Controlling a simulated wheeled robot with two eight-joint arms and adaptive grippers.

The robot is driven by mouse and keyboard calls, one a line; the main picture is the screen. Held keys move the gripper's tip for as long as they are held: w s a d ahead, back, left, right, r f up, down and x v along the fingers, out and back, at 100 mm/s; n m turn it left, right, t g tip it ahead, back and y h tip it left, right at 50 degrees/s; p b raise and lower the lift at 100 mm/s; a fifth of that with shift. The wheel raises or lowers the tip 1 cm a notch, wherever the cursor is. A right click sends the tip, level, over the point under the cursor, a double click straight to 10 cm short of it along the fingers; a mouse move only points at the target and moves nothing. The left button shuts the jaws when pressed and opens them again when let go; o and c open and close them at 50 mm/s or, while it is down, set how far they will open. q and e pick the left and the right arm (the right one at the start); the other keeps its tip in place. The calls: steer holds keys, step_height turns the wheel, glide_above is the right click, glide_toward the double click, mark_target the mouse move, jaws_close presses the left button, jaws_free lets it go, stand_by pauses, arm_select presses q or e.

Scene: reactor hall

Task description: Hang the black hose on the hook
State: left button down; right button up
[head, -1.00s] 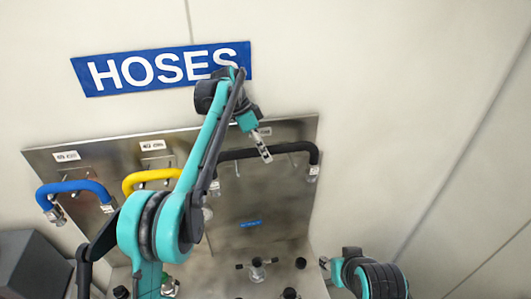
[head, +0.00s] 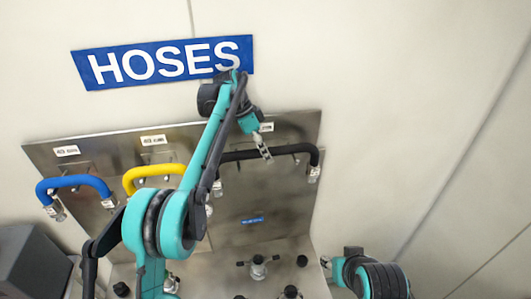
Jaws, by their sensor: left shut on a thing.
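The black hose (head: 292,149) lies across the upper right of the metal panel, with metal fittings hanging at its ends. My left gripper (head: 265,153) is shut on the hose near its middle. The hook behind the hose is hard to make out, and I cannot tell whether the hose rests on it. My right gripper (head: 326,263) shows only in part at the lower right, away from the hose; its jaws are too small to read.
A blue hose (head: 75,181) and a yellow hose (head: 150,171) hang on the panel (head: 275,200) to the left. A blue HOSES sign (head: 160,62) is on the wall above. Valve fittings (head: 258,266) stand on the ledge below. A dark box (head: 30,262) is at lower left.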

stand_by(0.3)
arm_select(q)
steer(key=c, duration=1.2)
jaws_free()
steer(key=shift+o, duration=0.2)
